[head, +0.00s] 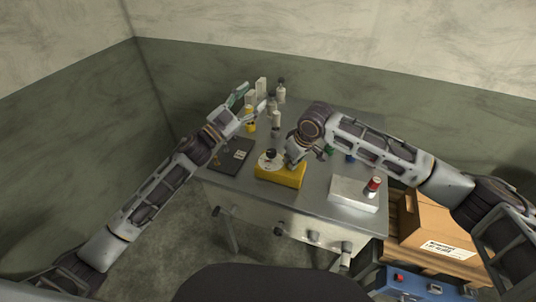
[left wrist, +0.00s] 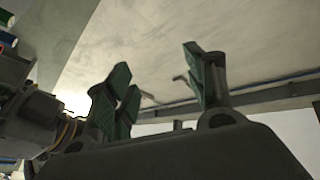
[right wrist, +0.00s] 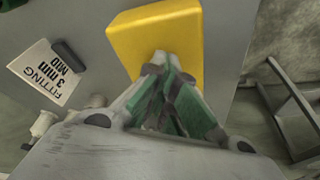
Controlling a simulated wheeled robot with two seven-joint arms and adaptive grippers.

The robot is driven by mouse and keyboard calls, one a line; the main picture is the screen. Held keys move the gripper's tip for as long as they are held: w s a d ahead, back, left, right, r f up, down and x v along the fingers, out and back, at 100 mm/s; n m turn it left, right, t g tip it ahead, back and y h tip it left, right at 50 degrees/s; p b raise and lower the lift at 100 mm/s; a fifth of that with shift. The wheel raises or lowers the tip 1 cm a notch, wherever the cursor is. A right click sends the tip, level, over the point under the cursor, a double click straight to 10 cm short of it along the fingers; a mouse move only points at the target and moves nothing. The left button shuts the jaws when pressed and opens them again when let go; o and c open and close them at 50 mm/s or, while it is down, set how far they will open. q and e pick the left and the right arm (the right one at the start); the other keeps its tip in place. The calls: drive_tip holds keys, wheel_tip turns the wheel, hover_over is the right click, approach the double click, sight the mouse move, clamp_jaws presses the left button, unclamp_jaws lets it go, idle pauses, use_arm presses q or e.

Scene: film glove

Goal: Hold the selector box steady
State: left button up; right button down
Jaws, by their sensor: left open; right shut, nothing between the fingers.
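The selector box (head: 281,177) is yellow and sits on the grey table, with a pale round dial (head: 265,162) and a dark knob (head: 270,154) on top. In the right wrist view the yellow box (right wrist: 150,40) lies just beyond my fingertips. My right gripper (head: 292,164), also in the right wrist view (right wrist: 162,72), is shut with nothing between its fingers. Its tips are over or against the box; I cannot tell if they touch. My left gripper (head: 250,100), also in the left wrist view (left wrist: 160,90), is open and empty, raised above the table's left part.
Several bottles and small boxes stand behind my left gripper, including a white bottle (head: 281,93). A dark flat panel (head: 232,156) lies left of the box. A white block (head: 351,194) with a red-topped cylinder (head: 373,185) is at right. A card (right wrist: 45,72) shows in the right wrist view.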

sight(267, 155)
use_arm(q)
drive_tip(key=s+a+f+g, duration=0.1)
drive_tip(key=s+f+g, duration=0.1)
drive_tip(key=f, duration=0.4)
drive_tip(key=s+a+f+n+g, duration=0.1)
drive_tip(key=s+a+f+g, duration=0.1)
drive_tip(key=s+f, duration=0.3)
drive_tip(key=s+a+f+n+g+h, duration=0.1)
drive_tip(key=s+f+g, duration=0.2)
drive_tip(key=f, duration=0.3)
drive_tip(key=shift+s+a+f, duration=0.15)
drive_tip(key=shift+s, duration=0.25)
drive_tip(key=shift+s+a+f, duration=0.15)
drive_tip(key=shift+s, duration=0.2)
drive_tip(key=shift+d, duration=0.1)
drive_tip(key=shift+x, duration=5.9)
drive_tip(key=shift+s, duration=0.1)
drive_tip(key=c, duration=1)
